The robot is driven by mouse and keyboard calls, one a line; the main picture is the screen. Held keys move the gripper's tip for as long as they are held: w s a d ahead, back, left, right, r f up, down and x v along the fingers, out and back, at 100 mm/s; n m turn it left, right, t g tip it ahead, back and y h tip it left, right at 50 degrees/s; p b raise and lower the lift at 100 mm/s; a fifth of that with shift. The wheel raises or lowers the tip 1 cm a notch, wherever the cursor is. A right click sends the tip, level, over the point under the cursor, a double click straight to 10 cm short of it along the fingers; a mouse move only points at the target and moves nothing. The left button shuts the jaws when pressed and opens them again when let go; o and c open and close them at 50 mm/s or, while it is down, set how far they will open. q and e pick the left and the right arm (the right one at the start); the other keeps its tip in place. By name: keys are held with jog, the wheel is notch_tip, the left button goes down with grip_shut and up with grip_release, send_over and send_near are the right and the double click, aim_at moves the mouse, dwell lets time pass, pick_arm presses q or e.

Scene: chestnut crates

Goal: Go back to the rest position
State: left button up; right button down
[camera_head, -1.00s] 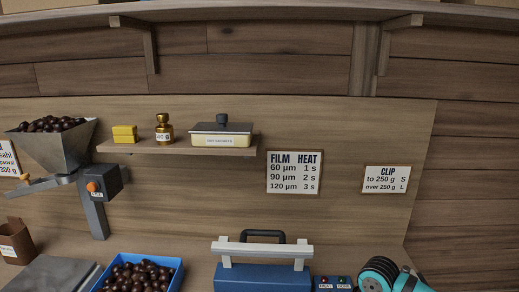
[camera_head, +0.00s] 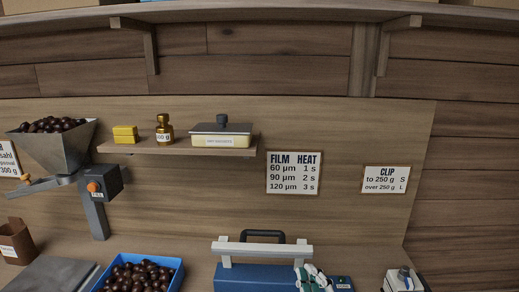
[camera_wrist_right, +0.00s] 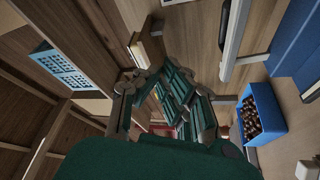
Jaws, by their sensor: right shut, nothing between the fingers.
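My right gripper (camera_head: 313,279) shows at the bottom of the head view, in front of the right end of the blue sealer (camera_head: 255,279) with its pale bar. Whether it touches the sealer I cannot tell. In the wrist view its green fingers (camera_wrist_right: 170,88) are closed together with nothing between them. My left gripper is not in view.
A blue crate of chestnuts (camera_head: 179,274) stands left of the sealer. A hopper (camera_head: 63,150) and a shelf (camera_head: 180,149) are behind. A small white device (camera_head: 402,280) stands at the right.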

jog(key=s+d+f+m+g+h, duration=0.4)
jog(key=d+f+m, duration=0.1)
jog(key=f, duration=0.3)
jog(key=s+d+f+m+g+h, duration=0.3)
jog(key=d+f+m, duration=0.2)
jog(key=f, duration=0.2)
jog(key=s+f+m+g, duration=0.2)
jog(key=s+f+g, duration=0.3)
jog(key=s, duration=0.4)
jog(key=s+f+m+g, duration=0.2)
jog(key=s+f+g, duration=0.25)
jog(key=s, duration=0.45)
notch_tip(320, 180, down, 32)
jog(key=s+b, duration=0.2)
jog(key=b, duration=0.1)
jog(key=s+d+f+g+b, duration=0.2)
jog(key=s+d+f, duration=0.1)
jog(key=s+f, duration=1.3)
jog(key=shift+y, duration=0.3)
